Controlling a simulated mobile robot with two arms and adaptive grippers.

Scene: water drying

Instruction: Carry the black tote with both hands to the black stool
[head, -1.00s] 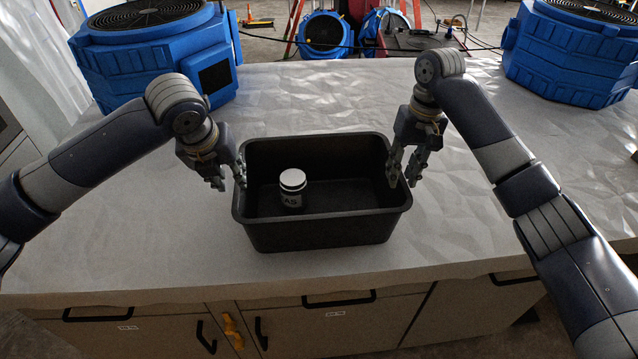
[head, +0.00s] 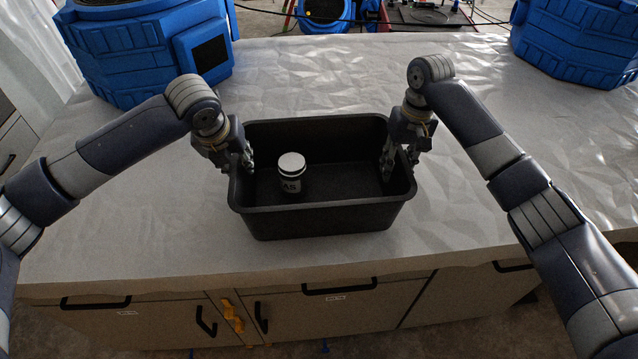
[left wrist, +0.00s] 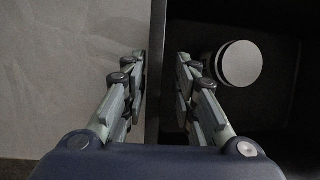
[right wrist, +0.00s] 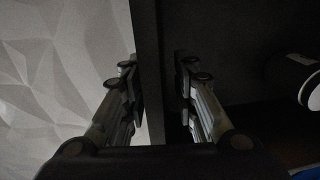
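The black tote (head: 320,220) sits upright on the covered counter, with a white-lidded jar (head: 291,175) standing inside it toward the left. My left gripper (head: 246,162) is at the tote's left wall. In the left wrist view its open fingers (left wrist: 160,72) straddle the rim, with gaps beside the wall. My right gripper (head: 402,160) is at the right wall. In the right wrist view its open fingers (right wrist: 155,75) also straddle the rim. The jar shows in both wrist views. The black stool is not in view.
The counter (head: 130,235) has a pale, wrinkled covering and is clear around the tote. Blue machines stand at its back left (head: 140,60) and back right (head: 575,45). Drawers with black handles (head: 340,287) are below the front edge.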

